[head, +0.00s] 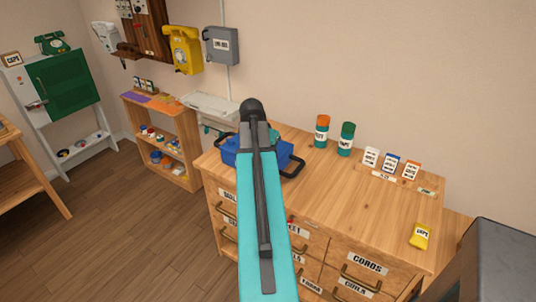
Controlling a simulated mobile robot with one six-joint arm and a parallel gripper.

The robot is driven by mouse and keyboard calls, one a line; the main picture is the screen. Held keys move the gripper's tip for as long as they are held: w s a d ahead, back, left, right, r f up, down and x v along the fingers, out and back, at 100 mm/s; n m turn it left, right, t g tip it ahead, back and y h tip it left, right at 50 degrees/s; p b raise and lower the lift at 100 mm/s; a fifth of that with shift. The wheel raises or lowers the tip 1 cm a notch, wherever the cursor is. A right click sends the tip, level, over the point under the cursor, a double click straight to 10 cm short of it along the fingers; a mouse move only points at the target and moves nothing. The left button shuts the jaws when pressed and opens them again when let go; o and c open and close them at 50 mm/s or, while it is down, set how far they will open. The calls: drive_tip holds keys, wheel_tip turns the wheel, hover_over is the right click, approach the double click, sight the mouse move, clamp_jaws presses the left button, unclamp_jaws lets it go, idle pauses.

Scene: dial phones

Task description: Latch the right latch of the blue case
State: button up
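The blue case (236,156) sits on the left end of the wooden drawer cabinet's top in the head view. My teal and dark arm passes in front of it and hides its middle. A dark loop-like part (296,166) shows at the right of the case; I cannot tell whether it is the case's handle. The right latch cannot be made out. My gripper cannot be seen; the arm's dark upper end stands above the case in the picture.
The wooden cabinet top (330,200) has free room right of the case. An orange-capped canister (321,131) and a green canister (346,139) stand at the back. Small cards (390,163) and a yellow packet (420,236) are farther right. A low shelf (178,132) stands left.

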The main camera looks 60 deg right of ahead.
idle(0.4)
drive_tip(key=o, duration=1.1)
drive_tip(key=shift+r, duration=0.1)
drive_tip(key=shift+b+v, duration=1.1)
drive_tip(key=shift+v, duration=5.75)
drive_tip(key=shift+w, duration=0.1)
